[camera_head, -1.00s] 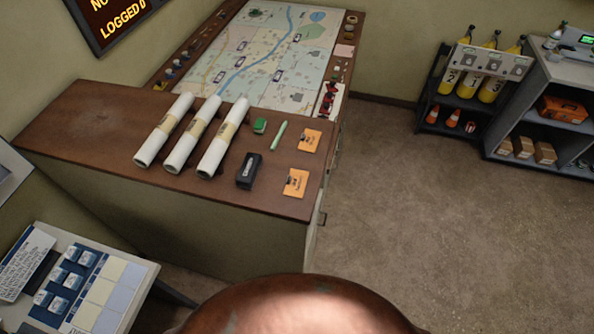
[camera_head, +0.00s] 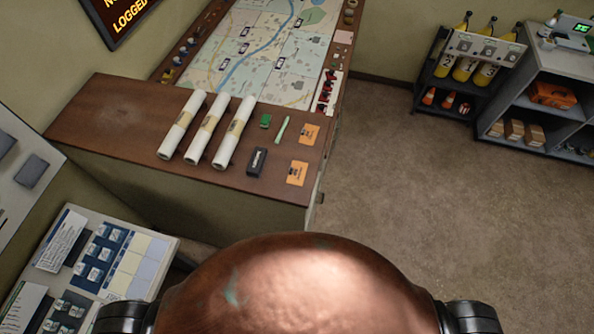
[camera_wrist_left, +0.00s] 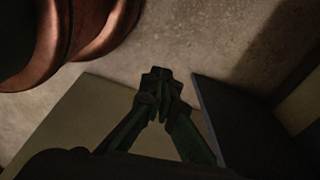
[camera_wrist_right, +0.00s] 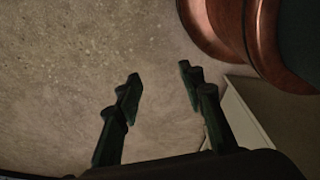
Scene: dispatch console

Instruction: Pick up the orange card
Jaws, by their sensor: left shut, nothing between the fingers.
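Two orange cards lie flat at the right end of the brown desk top in the head view. One orange card (camera_head: 309,134) is farther back, and the other orange card (camera_head: 297,173) is nearer the front edge. Each has a small dark mark or clip at its top. My left gripper (camera_wrist_left: 162,84) is shut and empty in the left wrist view, its fingertips together above the floor. My right gripper (camera_wrist_right: 158,85) is open and empty in the right wrist view, over bare floor. Neither gripper shows in the head view, and both are away from the cards.
Three white rolls (camera_head: 208,130), a black block (camera_head: 256,162), a green object (camera_head: 265,121) and a light green stick (camera_head: 283,129) lie left of the cards. A map table (camera_head: 262,50) stands behind. A panel desk (camera_head: 130,262) is at lower left. Floor to the right is open.

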